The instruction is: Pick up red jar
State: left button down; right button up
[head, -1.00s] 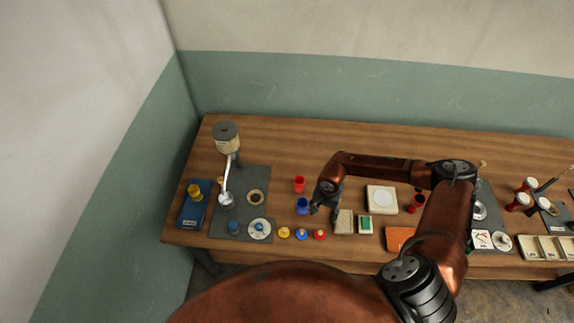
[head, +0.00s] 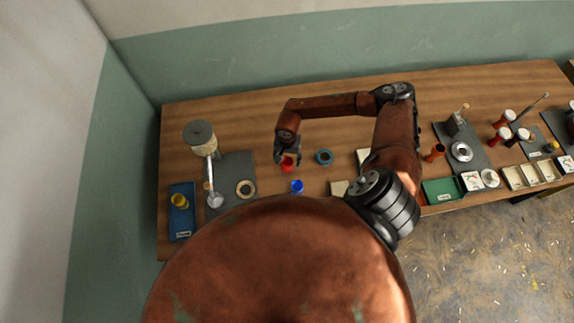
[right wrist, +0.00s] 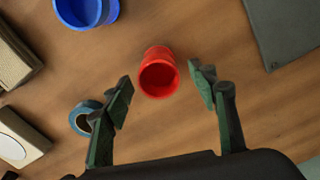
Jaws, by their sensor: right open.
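The red jar (head: 287,164) stands on the wooden table, behind the blue jar (head: 297,186) in the head view. My right gripper (head: 288,153) is right at the red jar and partly covers it. In the right wrist view, the red jar (right wrist: 158,73) lies between and slightly beyond the fingertips of my open right gripper (right wrist: 163,89). A gap shows on each side, so the fingers do not hold it. The jar's open mouth faces the camera. My left gripper is not in view.
The blue jar (right wrist: 88,10) is close by at the top left of the wrist view. A teal ring (head: 324,157) lies right of the red jar. A grey mat (head: 234,170) with a metal-armed device is to the left. Bare wood lies behind the jar.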

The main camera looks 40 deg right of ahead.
aim_at(288, 164)
notch_tip(288, 164, down, 3)
jog(key=shift+w+r+p, duration=0.1)
jog(key=shift+p, duration=0.3)
jog(key=shift+s+f, duration=0.3)
jog(key=shift+f, duration=0.25)
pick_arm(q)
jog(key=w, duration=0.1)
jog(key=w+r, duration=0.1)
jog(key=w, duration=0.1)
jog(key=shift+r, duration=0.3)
pick_arm(e)
jog(key=shift+w, duration=0.1)
jog(key=shift+c, duration=0.4)
jog(key=c, duration=1.1)
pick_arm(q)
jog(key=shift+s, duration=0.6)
pick_arm(e)
jog(key=shift+c, duration=0.4)
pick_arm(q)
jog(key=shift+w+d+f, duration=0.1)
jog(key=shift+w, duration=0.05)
